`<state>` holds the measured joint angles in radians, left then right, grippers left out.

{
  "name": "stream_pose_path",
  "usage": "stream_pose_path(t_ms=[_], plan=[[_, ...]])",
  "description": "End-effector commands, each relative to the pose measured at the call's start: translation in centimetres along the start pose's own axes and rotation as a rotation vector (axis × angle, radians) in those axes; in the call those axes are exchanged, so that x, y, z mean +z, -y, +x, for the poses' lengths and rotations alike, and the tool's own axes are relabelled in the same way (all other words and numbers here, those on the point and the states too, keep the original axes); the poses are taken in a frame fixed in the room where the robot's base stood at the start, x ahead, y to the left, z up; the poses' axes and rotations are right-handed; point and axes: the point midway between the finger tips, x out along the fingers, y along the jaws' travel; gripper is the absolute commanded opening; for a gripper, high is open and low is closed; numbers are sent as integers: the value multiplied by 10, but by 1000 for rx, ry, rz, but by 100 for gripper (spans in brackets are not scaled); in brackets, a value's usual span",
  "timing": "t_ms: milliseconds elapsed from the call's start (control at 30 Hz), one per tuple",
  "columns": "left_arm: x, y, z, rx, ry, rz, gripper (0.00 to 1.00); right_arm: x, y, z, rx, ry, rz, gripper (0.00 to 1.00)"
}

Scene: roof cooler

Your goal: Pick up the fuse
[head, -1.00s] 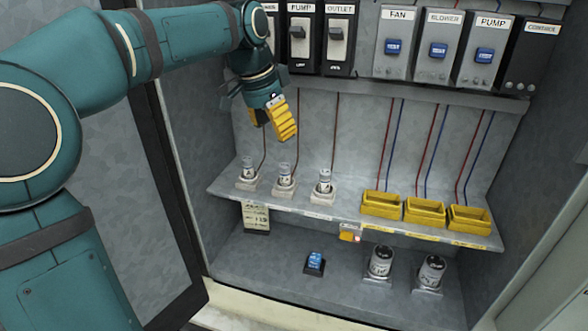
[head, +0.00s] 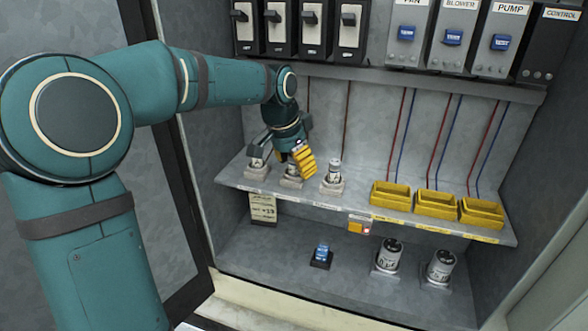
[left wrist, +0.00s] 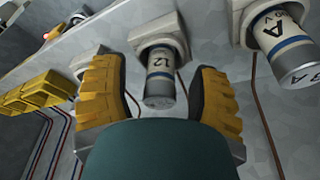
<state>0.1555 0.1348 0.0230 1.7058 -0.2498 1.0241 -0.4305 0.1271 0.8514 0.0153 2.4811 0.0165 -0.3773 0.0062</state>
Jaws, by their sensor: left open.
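Three small upright fuses in pale holders stand on the shelf: a left one (head: 257,163), a middle one (head: 291,172) and a right one (head: 334,170). My left gripper (head: 293,160) is open at the middle fuse, its yellow fingers hiding part of it. In the left wrist view the middle fuse (left wrist: 162,80), grey with a blue band and a mark like "12", lies between the open fingers (left wrist: 158,78), with gaps on both sides. The left fuse, marked "A" (left wrist: 284,45), is beside it at the right of that view. My right gripper is out of view.
Yellow trays (head: 427,203) line the shelf's right part. Below stand two grey cylinders, one here (head: 388,256), and a small blue-topped part (head: 321,254). Black switches (head: 311,28) and grey FAN, BLOWER and PUMP boxes (head: 452,35) hang above. Cabinet walls close both sides.

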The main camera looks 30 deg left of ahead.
Motion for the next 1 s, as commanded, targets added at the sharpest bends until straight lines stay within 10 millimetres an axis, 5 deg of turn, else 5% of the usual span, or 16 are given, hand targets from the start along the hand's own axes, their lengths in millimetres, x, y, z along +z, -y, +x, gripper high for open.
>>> stream_pose_path(t_ms=[267,300,467,1000], plan=[[0,0,3,0,-1,0,61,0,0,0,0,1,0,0],[0,0,3,0,-1,0,56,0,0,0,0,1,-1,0],[0,0,3,0,-1,0,0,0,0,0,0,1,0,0],[-1,0,1,0,0,0,0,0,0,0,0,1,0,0]])
